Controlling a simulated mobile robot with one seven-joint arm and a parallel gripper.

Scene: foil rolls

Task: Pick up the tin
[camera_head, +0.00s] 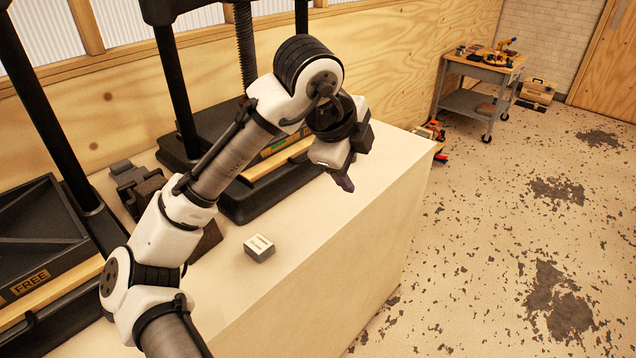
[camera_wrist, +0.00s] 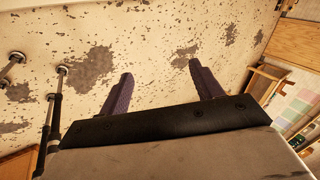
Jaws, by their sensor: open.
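A small pale block-like thing with a light top and grey sides (camera_head: 259,247) sits on the cream bench top (camera_head: 285,285); it may be the tin, but its label is too small to read. My gripper (camera_head: 343,183) is above the bench near its right edge, up and to the right of that thing and well apart from it. In the wrist view my gripper's two purple-grey fingers (camera_wrist: 157,85) are spread, with nothing between them. The small thing does not show in the wrist view.
Black presses (camera_head: 270,195) stand along the back of the bench, and a dark tray marked FREE (camera_head: 40,235) is at left. A dark vise-like tool (camera_head: 135,185) sits behind my arm. A tool cart (camera_head: 480,85) stands far right. The bench front is clear.

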